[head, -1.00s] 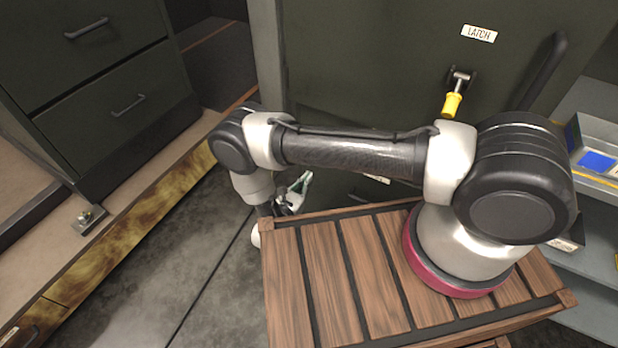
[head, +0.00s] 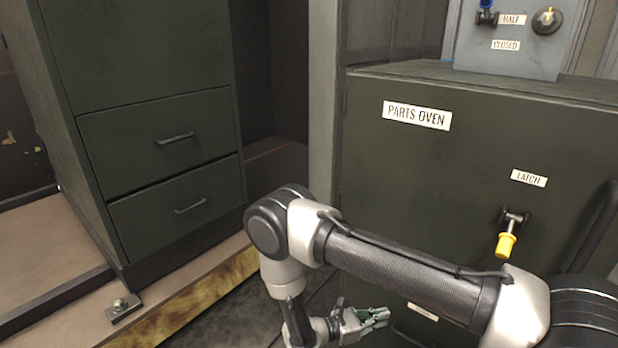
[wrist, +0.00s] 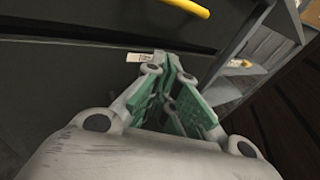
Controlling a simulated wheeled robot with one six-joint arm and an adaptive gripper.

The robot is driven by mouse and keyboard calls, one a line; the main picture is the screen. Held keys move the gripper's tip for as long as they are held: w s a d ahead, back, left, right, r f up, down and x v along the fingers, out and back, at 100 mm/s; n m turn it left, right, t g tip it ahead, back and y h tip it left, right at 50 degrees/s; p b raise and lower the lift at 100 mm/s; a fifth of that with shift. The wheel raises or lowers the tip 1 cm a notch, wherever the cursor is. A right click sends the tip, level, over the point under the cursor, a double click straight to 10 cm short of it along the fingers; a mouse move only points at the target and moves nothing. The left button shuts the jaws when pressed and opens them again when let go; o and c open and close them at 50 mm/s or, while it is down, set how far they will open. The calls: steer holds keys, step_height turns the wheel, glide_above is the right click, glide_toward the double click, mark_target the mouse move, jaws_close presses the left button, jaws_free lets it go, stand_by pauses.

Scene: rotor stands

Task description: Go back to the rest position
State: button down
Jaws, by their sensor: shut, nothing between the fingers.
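My gripper (head: 376,318) is at the lower middle of the head view, in front of the lower part of the parts oven. Its green-padded fingers also show in the wrist view (wrist: 172,75), where they are closed together with nothing between them. My arm bends down from an elbow at the centre of the head view and carries the gripper low, pointing to the right. The fingers look apart from the oven front, though the exact gap cannot be told.
The dark parts oven (head: 430,165) stands behind my arm, with a yellow-handled latch (head: 506,240) and a bar handle at right. A panel (head: 512,42) labelled HALF and CLOSED stands on top. A drawer cabinet (head: 160,145) stands at left, drawers shut. Grey shelves (wrist: 235,85) show in the wrist view.

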steer(key=s+d+r+m+g+y, duration=0.25)
steer(key=r+m+g+y, duration=0.35)
steer(key=r, duration=0.8)
steer(key=s+d+r+m+g+y, duration=0.25)
steer(key=r+m, duration=0.45)
steer(key=r, duration=0.7)
steer(key=s+d+r+m+t+y, duration=0.2)
steer(key=s+d+r+m, duration=0.1)
steer(key=r, duration=0.4)
steer(key=s+d+r+m+t+y, duration=0.3)
steer(key=s+d+r, duration=0.1)
steer(key=r, duration=0.3)
steer(key=s+d+r+m+t+y, duration=0.2)
steer(key=s+d+r+m, duration=0.1)
steer(key=r, duration=0.5)
steer(key=shift+s+d+m+t, duration=0.35)
steer(key=shift+s+d, duration=0.1)
steer(key=shift+d, duration=0.15)
